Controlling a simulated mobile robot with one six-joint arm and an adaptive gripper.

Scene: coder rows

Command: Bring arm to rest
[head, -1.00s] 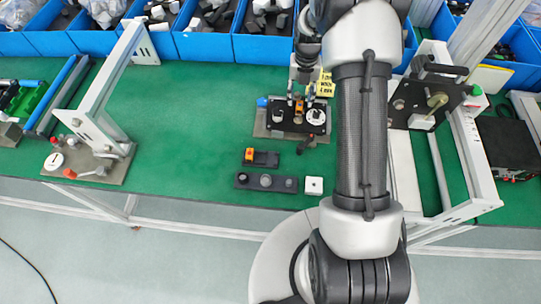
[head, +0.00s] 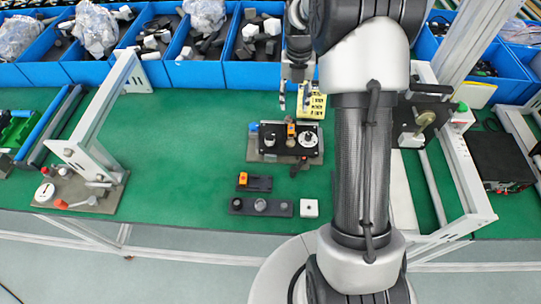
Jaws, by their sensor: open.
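My arm (head: 362,160) reaches up the right of the middle in the head view, over the green bench. My gripper (head: 293,103) points down above the back of the black fixture, with a gap between its fingertips and nothing seen between them. The fixture (head: 270,140) is a black block on a grey base plate, with an orange part (head: 291,129) and a round white knob (head: 308,140) on top. The gripper appears apart from it.
Blue bins (head: 180,72) line the back edge. A white frame (head: 95,130) stands at left and a metal press frame (head: 455,170) at right. In front lie a small black block with an orange piece (head: 254,182), a dark strip (head: 260,207) and a white cube (head: 309,208). The green mat (head: 180,150) left of centre is clear.

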